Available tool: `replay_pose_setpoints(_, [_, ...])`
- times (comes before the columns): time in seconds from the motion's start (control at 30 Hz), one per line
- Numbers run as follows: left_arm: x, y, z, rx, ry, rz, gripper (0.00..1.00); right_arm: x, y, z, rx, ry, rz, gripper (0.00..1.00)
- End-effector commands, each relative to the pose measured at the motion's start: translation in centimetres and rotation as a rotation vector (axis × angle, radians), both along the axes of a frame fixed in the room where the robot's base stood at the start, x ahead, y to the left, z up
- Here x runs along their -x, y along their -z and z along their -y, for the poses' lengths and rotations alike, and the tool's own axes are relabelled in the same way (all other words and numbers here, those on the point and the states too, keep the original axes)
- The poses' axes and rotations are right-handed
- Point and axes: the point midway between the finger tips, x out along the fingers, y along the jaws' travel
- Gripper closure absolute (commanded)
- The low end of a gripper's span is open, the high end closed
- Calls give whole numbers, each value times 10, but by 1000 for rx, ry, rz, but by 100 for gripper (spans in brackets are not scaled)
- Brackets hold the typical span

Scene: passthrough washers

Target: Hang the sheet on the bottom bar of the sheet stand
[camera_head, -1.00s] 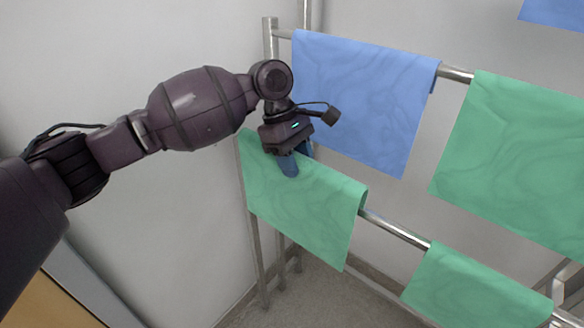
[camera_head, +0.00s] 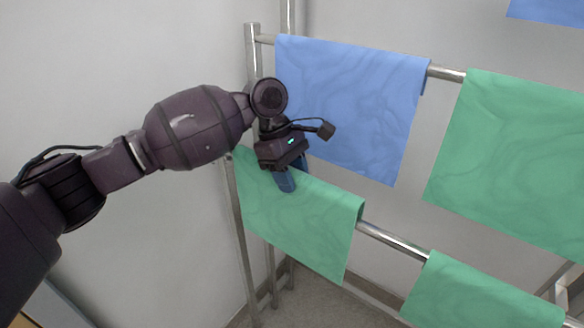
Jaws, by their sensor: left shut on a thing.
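A green sheet (camera_head: 305,225) hangs draped at the left end of the lower visible bar (camera_head: 395,238) of the metal sheet stand (camera_head: 250,140). My left gripper (camera_head: 290,182) reaches in from the left and is shut on the top edge of this sheet, its blue fingers pointing down. The gripper hides part of the sheet's fold, so I cannot tell how fully the bar bears it there. My right gripper is not in view.
A blue sheet (camera_head: 350,105) and a green sheet (camera_head: 510,165) hang on the upper bar (camera_head: 447,72). Another green sheet (camera_head: 480,295) hangs lower right. A gap of bare bar separates the lower sheets. A wall (camera_head: 130,60) stands at left.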

Motion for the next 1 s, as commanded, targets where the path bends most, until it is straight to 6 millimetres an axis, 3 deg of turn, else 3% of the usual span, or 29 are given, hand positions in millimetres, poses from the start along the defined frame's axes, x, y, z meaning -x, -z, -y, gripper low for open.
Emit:
replay_pose_setpoints(0.17, [0, 11, 0, -2, -1, 0, 96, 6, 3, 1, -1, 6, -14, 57])
replay_pose_setpoints(0.53, [0, 32, 0, -1, -1, 0, 96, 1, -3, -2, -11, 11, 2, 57])
replay_pose_setpoints(1.0, [0, 38, 0, -1, 0, -1, 96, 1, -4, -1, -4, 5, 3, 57])
